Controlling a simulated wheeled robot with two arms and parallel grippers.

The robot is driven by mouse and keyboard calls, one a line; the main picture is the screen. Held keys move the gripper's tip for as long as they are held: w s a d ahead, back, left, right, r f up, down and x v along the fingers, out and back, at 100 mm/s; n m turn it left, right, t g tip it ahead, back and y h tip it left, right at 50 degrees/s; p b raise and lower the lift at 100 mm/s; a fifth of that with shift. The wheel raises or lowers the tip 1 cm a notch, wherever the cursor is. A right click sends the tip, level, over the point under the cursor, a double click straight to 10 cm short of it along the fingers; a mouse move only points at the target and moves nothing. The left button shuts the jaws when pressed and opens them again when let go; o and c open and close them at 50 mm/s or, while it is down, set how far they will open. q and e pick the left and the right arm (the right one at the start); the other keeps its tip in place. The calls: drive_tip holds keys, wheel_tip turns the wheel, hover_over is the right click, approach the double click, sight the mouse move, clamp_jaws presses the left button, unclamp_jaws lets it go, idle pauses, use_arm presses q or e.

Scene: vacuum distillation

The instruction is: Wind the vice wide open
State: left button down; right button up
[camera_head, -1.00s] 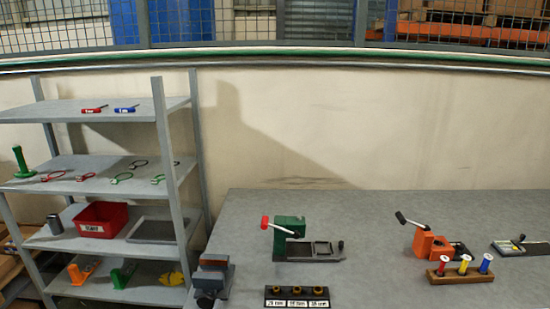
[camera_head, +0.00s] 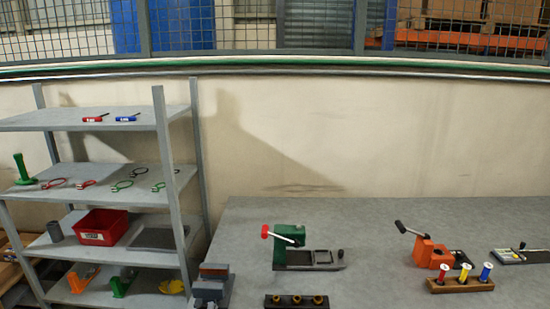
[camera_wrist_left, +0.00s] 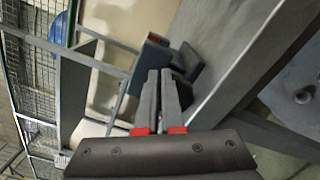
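The vice (camera_head: 212,286) sits at the table's front left corner in the head view, blue-grey with a brownish strip along its jaw top. Its lower part is cut off by the picture's bottom edge. In the left wrist view the blue vice (camera_wrist_left: 148,66) with a brown-edged jaw lies just beyond my left gripper (camera_wrist_left: 161,72). That gripper's two grey fingers are close together with no object visible between them. Their tips overlap the vice in the picture; I cannot tell whether they touch it. Neither gripper shows in the head view. My right gripper is not in view.
A grey shelf unit (camera_head: 186,208) with tools and a red bin (camera_head: 101,227) stands left of the table (camera_head: 375,212). A green device (camera_head: 288,233), an orange device (camera_head: 430,253), a spool rack (camera_head: 460,285) and a dark rack (camera_head: 296,302) are on the table.

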use_arm(q)
drive_tip(key=shift+a+r, duration=0.15)
drive_tip(key=shift+r, duration=0.1)
idle(0.4)
drive_tip(key=shift+r, duration=0.1)
drive_tip(key=s, duration=0.6)
idle(0.3)
